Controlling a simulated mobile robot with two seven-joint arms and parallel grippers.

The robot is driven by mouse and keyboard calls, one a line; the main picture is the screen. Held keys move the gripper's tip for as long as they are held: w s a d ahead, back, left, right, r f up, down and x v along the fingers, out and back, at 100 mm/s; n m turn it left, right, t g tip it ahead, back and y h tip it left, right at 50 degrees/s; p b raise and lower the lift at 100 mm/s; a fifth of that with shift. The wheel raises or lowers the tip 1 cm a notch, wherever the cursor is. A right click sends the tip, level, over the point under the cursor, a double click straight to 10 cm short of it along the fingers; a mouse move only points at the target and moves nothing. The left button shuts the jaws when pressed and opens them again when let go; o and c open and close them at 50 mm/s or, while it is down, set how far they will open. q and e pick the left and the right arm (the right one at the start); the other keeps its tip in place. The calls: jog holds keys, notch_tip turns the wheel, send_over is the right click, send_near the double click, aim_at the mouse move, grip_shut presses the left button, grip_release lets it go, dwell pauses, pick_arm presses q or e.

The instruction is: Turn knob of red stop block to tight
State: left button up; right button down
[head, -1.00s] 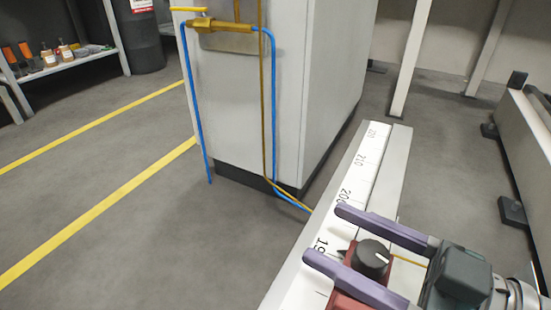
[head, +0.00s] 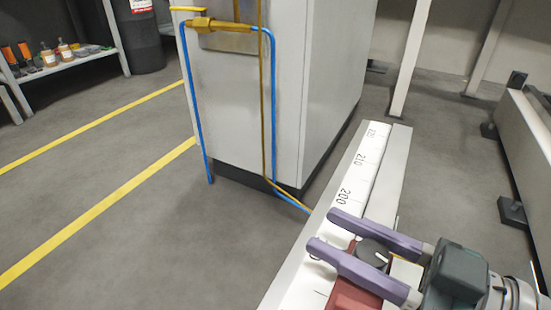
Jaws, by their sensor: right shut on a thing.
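The red stop block (head: 352,297) sits on the white scale rail (head: 362,158) at the lower right, partly covered by my gripper. Its round black knob (head: 374,250), with a white pointer line on top, faces up. My right gripper (head: 323,229) comes in from the right, and its two purple fingers are shut on the knob, one on each side. The fingertips reach past the knob over the scale. The lower side of the knob is hidden by the near finger. My left gripper is not in view.
A grey cabinet (head: 335,80) with blue and yellow lines (head: 272,110) stands behind the rail. A shelf (head: 65,62) with bottles is at the far left. A long beam (head: 530,150) lies at the right. The floor (head: 150,240) on the left is clear.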

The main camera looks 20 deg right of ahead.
aim_at(387, 265)
jog(key=shift+d+r+m+t+h+p, duration=0.15)
jog(key=shift+r+m+t+h+p, duration=0.1)
jog(key=shift+m+t+h+p, duration=0.6)
jog(key=shift+w+d+f+m+t+h+p, duration=0.15)
jog(key=shift+m+h+p, duration=0.25)
jog(key=shift+h, duration=0.3)
jog(key=shift+d+f+m+t+h+p, duration=0.1)
jog(key=shift+m+h+p, duration=0.2)
jog(key=shift+h, duration=0.35)
jog(key=shift+c, duration=2.2)
grip_release()
jog(key=p+v, duration=0.2)
jog(key=v, duration=0.8)
